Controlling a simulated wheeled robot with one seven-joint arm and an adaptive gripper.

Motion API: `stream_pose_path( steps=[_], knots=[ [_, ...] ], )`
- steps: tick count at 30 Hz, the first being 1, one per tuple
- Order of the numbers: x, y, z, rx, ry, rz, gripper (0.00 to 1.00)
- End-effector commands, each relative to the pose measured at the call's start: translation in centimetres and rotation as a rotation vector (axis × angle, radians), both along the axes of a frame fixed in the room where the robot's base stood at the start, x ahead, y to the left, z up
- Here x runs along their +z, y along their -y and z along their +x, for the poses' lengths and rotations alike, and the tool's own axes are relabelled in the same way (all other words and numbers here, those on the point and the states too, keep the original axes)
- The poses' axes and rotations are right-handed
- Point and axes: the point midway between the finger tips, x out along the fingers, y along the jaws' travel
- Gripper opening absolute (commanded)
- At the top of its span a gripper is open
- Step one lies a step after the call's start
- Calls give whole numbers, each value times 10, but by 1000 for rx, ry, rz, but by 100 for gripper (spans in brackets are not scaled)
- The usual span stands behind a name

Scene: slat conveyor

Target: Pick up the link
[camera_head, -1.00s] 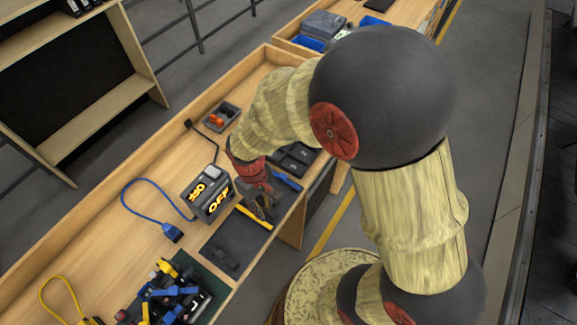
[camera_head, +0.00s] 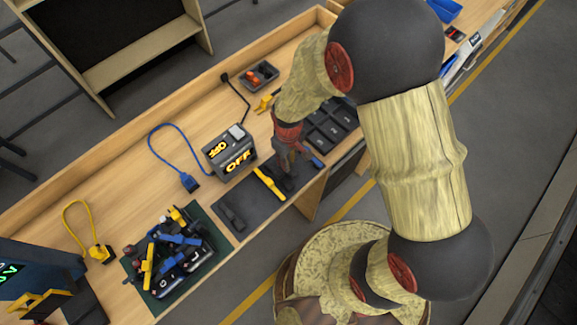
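A dark mat (camera_head: 243,207) at the table's front edge holds a yellow link-shaped piece (camera_head: 270,183) and a dark piece (camera_head: 233,217); I cannot tell which piece is the link. My gripper (camera_head: 291,164) points down over the right part of the mat, just right of and behind the yellow piece. Its fingers are small and dark, so their opening is unclear. A blue piece (camera_head: 316,161) shows beside the gripper, partly hidden by it. I cannot tell whether the gripper touches anything.
A green mat (camera_head: 212,232) heaped with black, blue and yellow parts lies left. A black compartment tray (camera_head: 330,127) is at right. Blue (camera_head: 189,182) and yellow (camera_head: 101,252) cabled connectors lie on the wooden table.

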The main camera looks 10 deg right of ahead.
Motion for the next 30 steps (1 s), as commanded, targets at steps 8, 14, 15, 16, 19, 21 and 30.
stream_pose_path(
  steps=[8,14,15,16,19,21,30],
  knots=[
    [-21,0,0,-1,0,0,23],
    [-21,0,0,-1,0,0,21],
    [-21,0,0,-1,0,0,19],
    [-21,0,0,-1,0,0,17],
    [-21,0,0,-1,0,0,11],
    [-21,0,0,-1,0,0,7],
    [-21,0,0,-1,0,0,0]
  ],
)
